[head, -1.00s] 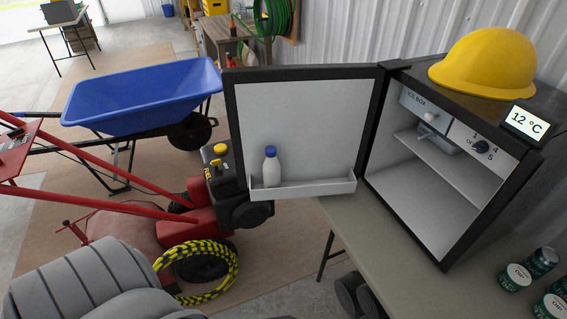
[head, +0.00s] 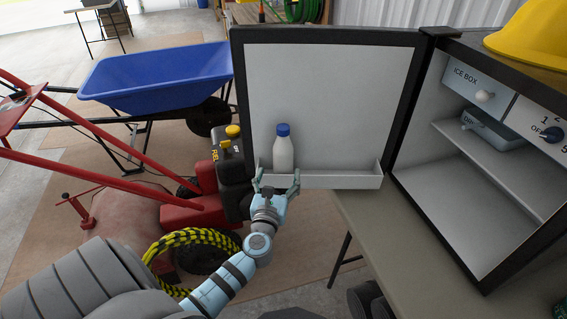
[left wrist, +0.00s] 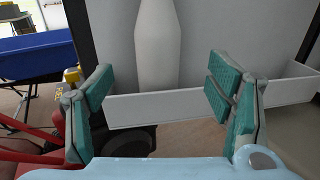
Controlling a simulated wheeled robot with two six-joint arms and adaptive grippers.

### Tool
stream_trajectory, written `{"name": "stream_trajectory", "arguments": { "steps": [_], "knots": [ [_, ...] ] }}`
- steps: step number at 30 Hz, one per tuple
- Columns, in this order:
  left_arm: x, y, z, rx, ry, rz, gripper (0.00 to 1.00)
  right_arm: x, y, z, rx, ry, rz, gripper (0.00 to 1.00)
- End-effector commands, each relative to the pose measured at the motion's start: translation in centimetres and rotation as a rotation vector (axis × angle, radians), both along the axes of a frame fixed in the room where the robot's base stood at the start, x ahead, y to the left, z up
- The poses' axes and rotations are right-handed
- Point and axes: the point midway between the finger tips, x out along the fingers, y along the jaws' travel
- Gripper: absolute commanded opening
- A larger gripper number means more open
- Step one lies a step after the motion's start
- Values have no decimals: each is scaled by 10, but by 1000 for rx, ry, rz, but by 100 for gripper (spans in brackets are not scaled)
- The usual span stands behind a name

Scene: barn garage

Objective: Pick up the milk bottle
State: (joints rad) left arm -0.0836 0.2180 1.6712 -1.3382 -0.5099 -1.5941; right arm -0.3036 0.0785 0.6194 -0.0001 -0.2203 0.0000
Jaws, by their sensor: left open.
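The white milk bottle (head: 283,152) with a blue cap stands upright in the door shelf (head: 340,181) of the open mini fridge. In the left wrist view the bottle (left wrist: 157,50) rises behind the shelf wall (left wrist: 180,106), its cap out of frame. My left gripper (head: 277,178) is open in front of the shelf, just below the bottle. In the wrist view the left gripper's fingers (left wrist: 162,100) stand apart, one on each side of the bottle's line, with nothing between them but the view of the shelf. My right gripper is not in view.
The fridge door (head: 330,90) is swung wide open. The fridge interior (head: 470,190) is empty, on a table (head: 380,230) at right. A yellow hard hat (head: 535,38) sits on top. A red machine (head: 190,213) and blue wheelbarrow (head: 155,78) stand at left.

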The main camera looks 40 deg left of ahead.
Motion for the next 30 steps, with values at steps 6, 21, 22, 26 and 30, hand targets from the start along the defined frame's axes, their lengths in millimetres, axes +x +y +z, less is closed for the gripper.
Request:
{"name": "stream_trajectory", "arguments": {
  "steps": [6, 21, 22, 26, 30],
  "knots": [
    [37, 21, 0, -3, 1, 1, 74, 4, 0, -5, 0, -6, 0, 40],
    [84, 48, 10, -7, 2, 0, 74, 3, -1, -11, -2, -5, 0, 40],
    [84, 48, 10, -7, 2, 0, 74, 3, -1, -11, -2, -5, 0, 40],
    [83, 48, 10, -7, 2, 0, 55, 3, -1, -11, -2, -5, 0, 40],
    [83, 47, 10, -7, 2, 0, 32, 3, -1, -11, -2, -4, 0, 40]
  ]
}}
